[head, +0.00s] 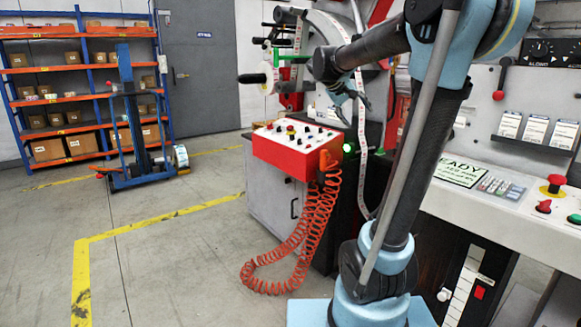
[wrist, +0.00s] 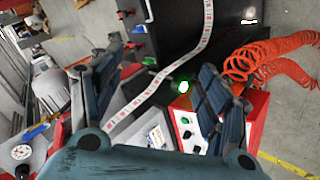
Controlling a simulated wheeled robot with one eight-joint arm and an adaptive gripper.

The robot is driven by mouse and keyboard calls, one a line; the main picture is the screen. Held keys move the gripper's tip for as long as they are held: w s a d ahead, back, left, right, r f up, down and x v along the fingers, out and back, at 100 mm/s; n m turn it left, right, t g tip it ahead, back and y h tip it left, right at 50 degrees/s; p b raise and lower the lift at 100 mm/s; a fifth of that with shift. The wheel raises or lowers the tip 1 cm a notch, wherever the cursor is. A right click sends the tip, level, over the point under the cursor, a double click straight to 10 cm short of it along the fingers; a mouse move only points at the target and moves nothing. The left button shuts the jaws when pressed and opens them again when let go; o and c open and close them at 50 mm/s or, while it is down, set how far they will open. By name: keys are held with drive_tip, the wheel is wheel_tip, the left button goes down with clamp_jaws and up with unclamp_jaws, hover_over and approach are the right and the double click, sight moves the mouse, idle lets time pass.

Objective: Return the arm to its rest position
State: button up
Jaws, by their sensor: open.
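My arm (head: 400,190) rises from its blue base at the lower middle of the head view and bends over at the top, reaching toward the label rewinder (head: 290,200). My gripper (head: 350,97) is open at the arm's far end, in front of the machine's upper part. In the wrist view my gripper (wrist: 150,90) shows its two dark fingers spread wide, with nothing held between them. A white label strip (head: 362,150) hangs close to the gripper. In the wrist view the strip (wrist: 178,72) runs diagonally behind the gap between the fingers; I cannot tell whether it touches them.
A red control box (head: 290,150) with knobs and a coiled orange cable (head: 310,225) is below the gripper. A green lamp (head: 347,148) glows beside it. A console (head: 490,185) stands at right. A blue lift cart (head: 130,140) and shelves (head: 70,90) are at left. Floor at left is clear.

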drive_tip(key=s+a+f+g+y, duration=0.1)
drive_tip(key=s+a+f+y, duration=0.1)
drive_tip(key=s+f, duration=1.3)
drive_tip(key=s+a+f+m+g+y, duration=0.1)
drive_tip(key=s+f+y, duration=0.4)
drive_tip(key=s+f, duration=1)
drive_tip(key=s+a+g, duration=0.1)
drive_tip(key=s+a, duration=0.1)
drive_tip(key=s, duration=0.2)
drive_tip(key=shift+s+f+y, duration=0.15)
drive_tip(key=shift+y, duration=0.15)
drive_tip(key=shift+w+f, duration=0.2)
drive_tip(key=shift+w, duration=0.3)
